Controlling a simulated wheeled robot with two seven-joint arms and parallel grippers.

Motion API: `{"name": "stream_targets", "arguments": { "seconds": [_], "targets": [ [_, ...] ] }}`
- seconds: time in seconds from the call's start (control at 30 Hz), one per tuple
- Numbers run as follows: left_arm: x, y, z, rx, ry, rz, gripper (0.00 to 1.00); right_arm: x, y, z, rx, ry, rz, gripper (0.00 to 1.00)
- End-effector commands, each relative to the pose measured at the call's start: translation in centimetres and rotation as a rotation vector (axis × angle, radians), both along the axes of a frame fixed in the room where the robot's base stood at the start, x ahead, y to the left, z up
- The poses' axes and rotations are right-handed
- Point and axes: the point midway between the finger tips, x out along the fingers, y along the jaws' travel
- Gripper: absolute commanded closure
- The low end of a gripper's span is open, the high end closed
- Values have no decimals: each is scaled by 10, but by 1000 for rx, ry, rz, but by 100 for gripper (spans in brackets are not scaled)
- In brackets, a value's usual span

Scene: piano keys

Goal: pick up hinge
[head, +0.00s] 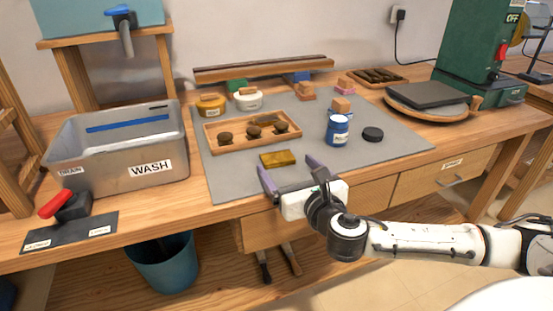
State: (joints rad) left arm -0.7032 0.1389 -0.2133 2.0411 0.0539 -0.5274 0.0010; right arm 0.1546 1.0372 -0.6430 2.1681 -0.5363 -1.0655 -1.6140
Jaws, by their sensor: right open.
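The hinge appears to be the flat, brass-coloured rectangular piece (278,158), lying near the front edge of the grey mat (225,180). My right gripper (287,167) comes in from the right and is open and empty. Its two purple fingers are spread just in front of the brass piece, pointing toward it. From this view I cannot tell how high the fingers are above the mat. The brass piece shows whole, and no finger visibly touches it. My left gripper is not in view.
A wooden tray (225,147) with dark round pieces lies behind the brass piece. A grey WASH basin (120,155) is at left. The mat's right front is clear.

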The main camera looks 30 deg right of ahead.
Motion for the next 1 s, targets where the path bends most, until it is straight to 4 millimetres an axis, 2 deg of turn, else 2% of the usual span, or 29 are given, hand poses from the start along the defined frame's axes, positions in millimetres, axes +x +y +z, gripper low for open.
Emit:
{"name": "stream_targets", "arguments": {
  "seconds": [0.33, 0.63, 0.67, 0.93, 1.0],
  "targets": [
    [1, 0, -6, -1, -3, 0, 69, 44, -9, -7, 3, -2, -1, 14],
    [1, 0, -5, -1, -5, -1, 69, 50, -9, -8, 3, 0, 2, 14],
    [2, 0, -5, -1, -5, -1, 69, 50, -9, -8, 3, 0, 2, 17],
    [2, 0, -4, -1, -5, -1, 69, 50, -10, -8, 3, 0, 1, 63],
    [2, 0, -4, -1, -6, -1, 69, 50, -10, -7, 3, -2, 1, 65]
  ]
}}
